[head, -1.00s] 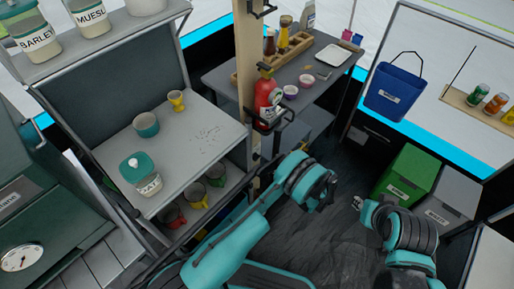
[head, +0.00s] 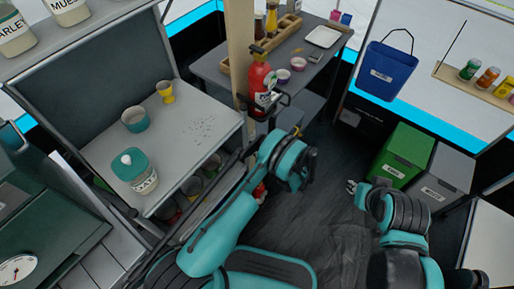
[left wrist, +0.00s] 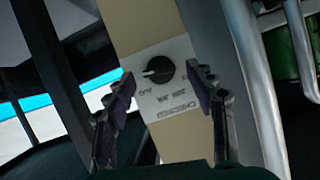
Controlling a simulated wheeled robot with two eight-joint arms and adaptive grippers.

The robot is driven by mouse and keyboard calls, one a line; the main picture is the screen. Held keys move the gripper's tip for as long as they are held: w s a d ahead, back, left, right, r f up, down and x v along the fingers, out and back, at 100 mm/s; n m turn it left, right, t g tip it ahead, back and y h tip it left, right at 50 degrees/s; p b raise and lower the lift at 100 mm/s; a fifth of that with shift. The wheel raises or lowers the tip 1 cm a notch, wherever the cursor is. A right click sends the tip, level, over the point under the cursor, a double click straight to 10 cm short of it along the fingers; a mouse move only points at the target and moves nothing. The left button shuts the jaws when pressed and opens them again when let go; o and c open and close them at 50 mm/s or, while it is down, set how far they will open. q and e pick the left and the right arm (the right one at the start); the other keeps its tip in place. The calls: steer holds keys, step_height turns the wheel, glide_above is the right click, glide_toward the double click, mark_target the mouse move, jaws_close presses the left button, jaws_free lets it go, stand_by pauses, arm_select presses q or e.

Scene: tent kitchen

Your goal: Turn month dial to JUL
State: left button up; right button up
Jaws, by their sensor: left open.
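The month dial (left wrist: 159,69) is a round black knob with a white pointer mark, set on a pale plate (left wrist: 172,100) on a wooden post (left wrist: 150,25) in the left wrist view. The pointer mark lies toward the left. The small plate lettering is too small to read surely. My left gripper (left wrist: 161,72) is open, with one finger on each side of the dial in the picture; no contact shows. In the head view the dial is not visible on the post (head: 239,60), and my left fingers are hidden by the wrist. My right gripper (head: 352,187) is away at right, its jaws unclear.
A red extinguisher (head: 261,80) hangs beside the post on a dark bracket. A shelf unit with a teal-lidded jar (head: 134,170) stands left. Green (head: 401,155) and grey (head: 441,178) bins stand right. The dark floor (head: 330,220) between is clear. Metal bars (left wrist: 258,90) run right of the fingers.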

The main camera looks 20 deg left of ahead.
arm_select(q)
steer(key=c, duration=1.2)
steer(key=shift+o, duration=0.2)
steer(key=shift+w+d+m+g, duration=0.15)
steer(key=shift+m+g, duration=0.35)
steer(key=shift+m, duration=0.5)
steer(key=shift+y, duration=0.3)
steer(key=o, duration=1.2)
steer(key=shift+c, duration=0.2)
steer(key=v, duration=1.2)
